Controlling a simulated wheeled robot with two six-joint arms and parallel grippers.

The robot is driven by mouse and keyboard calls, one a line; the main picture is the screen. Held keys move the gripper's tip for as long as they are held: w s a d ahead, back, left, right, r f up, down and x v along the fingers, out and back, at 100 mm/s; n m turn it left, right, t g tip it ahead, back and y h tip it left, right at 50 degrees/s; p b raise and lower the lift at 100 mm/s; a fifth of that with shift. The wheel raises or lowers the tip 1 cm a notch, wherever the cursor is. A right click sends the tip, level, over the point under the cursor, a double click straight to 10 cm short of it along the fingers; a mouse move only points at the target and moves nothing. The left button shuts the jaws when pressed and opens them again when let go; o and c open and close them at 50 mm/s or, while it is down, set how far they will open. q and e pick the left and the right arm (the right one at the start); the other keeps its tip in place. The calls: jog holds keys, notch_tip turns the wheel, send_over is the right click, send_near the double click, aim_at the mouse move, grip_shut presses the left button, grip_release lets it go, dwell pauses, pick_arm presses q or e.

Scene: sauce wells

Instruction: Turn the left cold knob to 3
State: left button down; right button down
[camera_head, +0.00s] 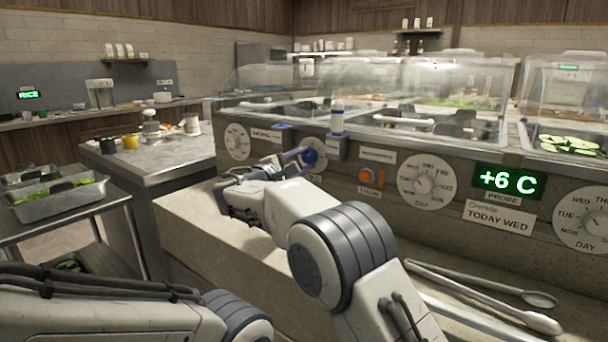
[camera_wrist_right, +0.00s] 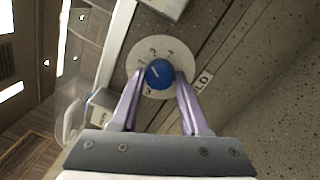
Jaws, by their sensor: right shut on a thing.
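An orange knob (camera_head: 369,178), a white day dial (camera_head: 426,181) and a green +6 C display (camera_head: 508,181) are to the right. Another white dial (camera_head: 237,141) is to the left. Metal tongs (camera_head: 490,300) lie on the ledge at the lower right.

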jog(key=shift+f+m+b, duration=0.2)
jog(key=shift+m+b, duration=0.65)
jog(key=shift+m, duration=0.15)
jog(key=shift+c, duration=2)
grip_release()
jog(key=shift+r, duration=0.1)
jog(key=shift+s, duration=0.1)
jog(key=v, duration=1)
jog(key=shift+a+p, duration=0.25)
jog(key=shift+p, duration=0.1)
jog(key=shift+s, duration=0.1)
